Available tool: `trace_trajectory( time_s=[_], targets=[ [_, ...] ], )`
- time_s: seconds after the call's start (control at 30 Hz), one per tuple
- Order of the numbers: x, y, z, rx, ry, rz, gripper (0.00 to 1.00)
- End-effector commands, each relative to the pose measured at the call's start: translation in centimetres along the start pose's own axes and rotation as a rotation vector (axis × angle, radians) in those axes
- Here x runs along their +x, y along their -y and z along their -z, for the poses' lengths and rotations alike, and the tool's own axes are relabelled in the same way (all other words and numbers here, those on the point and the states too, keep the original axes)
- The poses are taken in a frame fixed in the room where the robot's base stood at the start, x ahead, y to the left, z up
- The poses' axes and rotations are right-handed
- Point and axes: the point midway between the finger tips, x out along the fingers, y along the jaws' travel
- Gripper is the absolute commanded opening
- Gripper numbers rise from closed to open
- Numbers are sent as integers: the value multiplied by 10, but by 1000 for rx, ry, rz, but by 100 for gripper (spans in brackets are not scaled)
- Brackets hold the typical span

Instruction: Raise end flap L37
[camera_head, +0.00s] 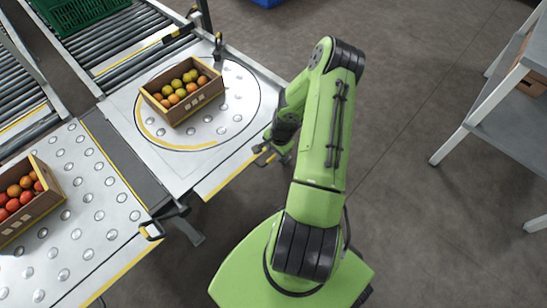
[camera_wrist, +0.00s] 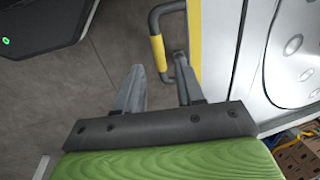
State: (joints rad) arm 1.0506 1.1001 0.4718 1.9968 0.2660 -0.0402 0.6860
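No label L37 is readable in either view. A dark bracket-shaped handle with a yellow grip (camera_wrist: 158,50) projects from the yellow-striped edge of a metal panel in the wrist view. My gripper (camera_wrist: 160,65) is open, its two fingers apart. The yellow grip shows between the fingertips; whether it lies at their depth I cannot tell. In the head view my gripper (camera_head: 266,152) is beside the right edge of the turntable panel (camera_head: 215,160), where the handle is mostly hidden. Another dark handle (camera_head: 152,230) projects at the near corner by the ball table.
A box of green and orange tomatoes (camera_head: 183,90) stands on the turntable. A box of red tomatoes (camera_head: 24,200) is on the ball table (camera_head: 80,235) at left. A green crate (camera_head: 80,10) sits on rollers. A grey shelf (camera_head: 510,120) stands right; floor between is clear.

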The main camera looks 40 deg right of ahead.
Motion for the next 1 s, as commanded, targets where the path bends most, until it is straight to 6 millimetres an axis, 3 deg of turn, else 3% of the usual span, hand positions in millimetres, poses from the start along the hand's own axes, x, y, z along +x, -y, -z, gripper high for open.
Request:
trace_trajectory(
  time_s=[0.03, 0.17, 0.47, 0.73, 1.0],
  targets=[
    [13, -1, 0, 0, 2, -1, 38],
    [28, 0, 0, 0, 1, 0, 38],
    [31, 0, 0, -1, 0, 0, 38],
    [30, 0, 0, -1, 0, 0, 0],
    [30, 0, 0, -1, 0, 0, 0]
  ],
)
